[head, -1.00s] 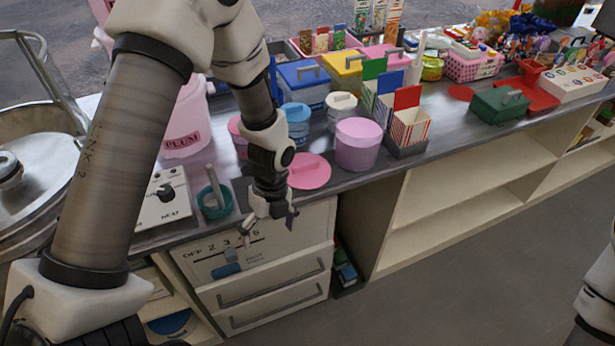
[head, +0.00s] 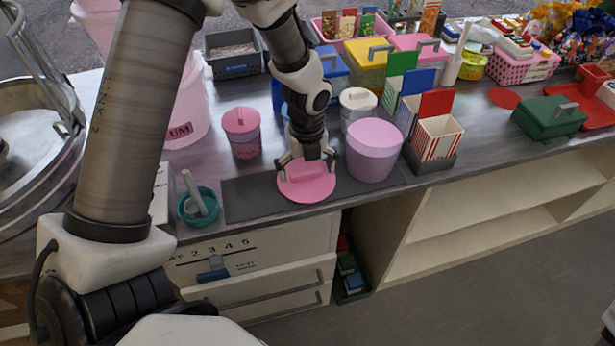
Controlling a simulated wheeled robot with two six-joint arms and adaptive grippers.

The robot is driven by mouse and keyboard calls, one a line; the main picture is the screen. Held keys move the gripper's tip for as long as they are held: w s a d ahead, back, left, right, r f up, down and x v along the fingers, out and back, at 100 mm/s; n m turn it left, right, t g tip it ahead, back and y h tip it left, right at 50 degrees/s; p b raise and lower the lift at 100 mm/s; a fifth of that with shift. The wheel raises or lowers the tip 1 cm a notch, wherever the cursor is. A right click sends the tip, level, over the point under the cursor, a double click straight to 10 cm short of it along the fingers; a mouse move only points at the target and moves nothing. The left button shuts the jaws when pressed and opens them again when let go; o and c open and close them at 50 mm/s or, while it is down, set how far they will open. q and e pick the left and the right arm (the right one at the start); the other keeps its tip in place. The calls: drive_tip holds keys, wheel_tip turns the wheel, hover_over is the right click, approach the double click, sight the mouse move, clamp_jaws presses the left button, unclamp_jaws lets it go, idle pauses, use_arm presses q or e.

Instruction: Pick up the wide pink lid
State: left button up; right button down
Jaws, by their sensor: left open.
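The wide pink lid (head: 306,191) lies flat on a dark mat at the front edge of the counter. It has a raised pink part in its middle, partly hidden by my gripper. My left gripper (head: 306,165) is over the lid, pointing down, with its fingers apart on either side of the raised part. I cannot tell whether the fingers touch it. My right gripper is not in view.
A pink tub (head: 374,158) stands close right of the lid. A small pink tin (head: 241,140) stands behind left, and a teal bowl (head: 197,212) farther left. A red-striped box (head: 437,140) stands beyond the tub. The dark mat (head: 248,203) is bare left of the lid.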

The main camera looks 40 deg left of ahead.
use_arm(q)
drive_tip(key=shift+w, duration=0.2)
drive_tip(key=shift+s+r, duration=0.1)
drive_tip(key=shift+s, duration=0.15)
drive_tip(key=shift+s+r, duration=0.2)
drive_tip(key=shift+s, duration=0.1)
drive_tip(key=c, duration=0.5)
drive_tip(key=shift+s+d, duration=0.1)
drive_tip(key=c, duration=0.4)
drive_tip(key=shift+w, duration=0.25)
